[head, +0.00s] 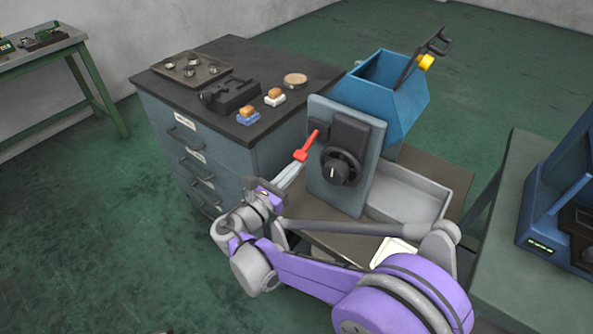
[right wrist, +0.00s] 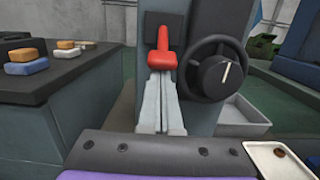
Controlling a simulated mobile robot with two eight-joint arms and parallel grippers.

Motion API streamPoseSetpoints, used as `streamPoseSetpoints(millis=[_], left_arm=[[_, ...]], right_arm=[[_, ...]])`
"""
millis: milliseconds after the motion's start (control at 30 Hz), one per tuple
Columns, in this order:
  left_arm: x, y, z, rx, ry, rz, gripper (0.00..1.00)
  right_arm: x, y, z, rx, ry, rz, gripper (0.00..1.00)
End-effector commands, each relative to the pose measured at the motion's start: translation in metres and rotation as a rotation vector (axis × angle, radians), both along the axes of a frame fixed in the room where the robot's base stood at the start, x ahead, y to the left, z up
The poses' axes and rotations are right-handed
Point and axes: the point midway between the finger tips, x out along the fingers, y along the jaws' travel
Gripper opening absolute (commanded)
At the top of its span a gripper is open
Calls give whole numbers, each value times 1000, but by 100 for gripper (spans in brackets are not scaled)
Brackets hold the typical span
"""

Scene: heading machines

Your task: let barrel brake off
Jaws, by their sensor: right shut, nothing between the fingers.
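A red brake lever (head: 307,147) sits on a dark mount at the panel's left side, beside a black handwheel dial (head: 340,167). In the right wrist view the red lever (right wrist: 163,50) stands upright, its wide lower end just above my fingertips. My right gripper (head: 290,174) is shut and empty, its fingers together right below the lever's lower end. The right wrist view also shows the fingers (right wrist: 160,78); whether they touch the lever I cannot tell. My left gripper is not in view.
A drawer cabinet with a dark top (head: 270,68) stands left of the machine, holding a tray (head: 190,68), a black block and brushes. A grey bin (head: 405,190) sits below the barrel. A blue machine (head: 560,200) is at the right.

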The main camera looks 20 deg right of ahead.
Motion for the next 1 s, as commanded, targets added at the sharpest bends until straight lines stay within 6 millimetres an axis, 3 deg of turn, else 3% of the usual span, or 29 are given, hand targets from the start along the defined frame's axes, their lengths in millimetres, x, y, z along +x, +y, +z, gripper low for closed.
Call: streamPoseSetpoints(millis=[433,1000], left_arm=[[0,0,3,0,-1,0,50],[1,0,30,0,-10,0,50]], right_arm=[[-1,1,2,6,5,0,0],[-5,6,17,107,82,1,0]])
